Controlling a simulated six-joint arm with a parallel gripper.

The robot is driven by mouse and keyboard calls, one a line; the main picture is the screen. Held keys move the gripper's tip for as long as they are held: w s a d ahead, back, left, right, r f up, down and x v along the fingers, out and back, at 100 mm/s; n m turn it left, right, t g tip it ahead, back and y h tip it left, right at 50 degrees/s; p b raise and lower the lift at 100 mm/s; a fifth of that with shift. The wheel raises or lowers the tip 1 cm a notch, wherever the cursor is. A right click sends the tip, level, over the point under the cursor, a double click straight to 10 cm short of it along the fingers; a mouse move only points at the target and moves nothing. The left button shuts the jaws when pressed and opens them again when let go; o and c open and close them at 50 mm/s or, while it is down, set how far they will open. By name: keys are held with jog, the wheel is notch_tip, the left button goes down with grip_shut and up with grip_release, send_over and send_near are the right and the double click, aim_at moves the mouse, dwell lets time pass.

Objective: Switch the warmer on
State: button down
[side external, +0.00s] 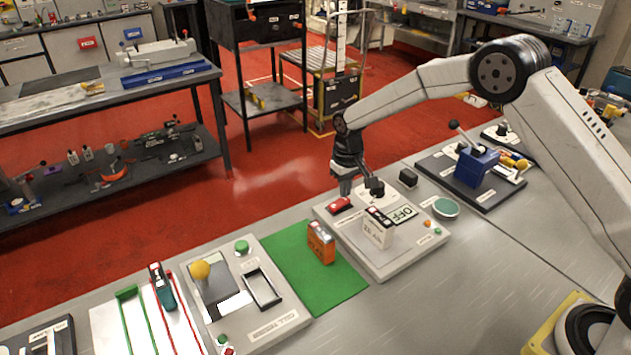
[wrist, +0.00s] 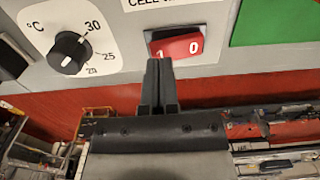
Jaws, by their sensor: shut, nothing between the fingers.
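The warmer is a light grey panel (side external: 385,268) on the bench. It bears a red rocker switch (side external: 340,205), a black dial and a plate reading OFF (side external: 403,213). In the wrist view the red switch (wrist: 178,46) shows a 1 at its left and a 0 at its right. My gripper (side external: 345,190) is over the panel's far edge by the switch. In the wrist view my shut, empty fingers (wrist: 160,66) end at the 1 side and hide part of it. I cannot tell whether they touch it.
The dial (wrist: 70,50) beside the switch is marked 20, 25 and 30 °C. An orange battery (side external: 321,245) stands on a green mat (side external: 335,288) to the left. A blue device (side external: 475,167) is at right.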

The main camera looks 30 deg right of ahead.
aim_at(348, 200)
jog(key=shift+f, duration=0.7)
dwell(0.6)
jog(key=shift+r, duration=3.55)
jog(key=shift+s+d+r, duration=0.1)
jog(key=shift+s+r, duration=0.1)
jog(key=shift+s, duration=0.25)
jog(key=s+d+r+t, duration=0.1)
jog(key=s+d+t, duration=0.1)
jog(key=s, duration=2.4)
jog(key=shift+d+r+t, duration=0.2)
jog(key=shift+d+t, duration=0.1)
jog(key=shift+d, duration=0.25)
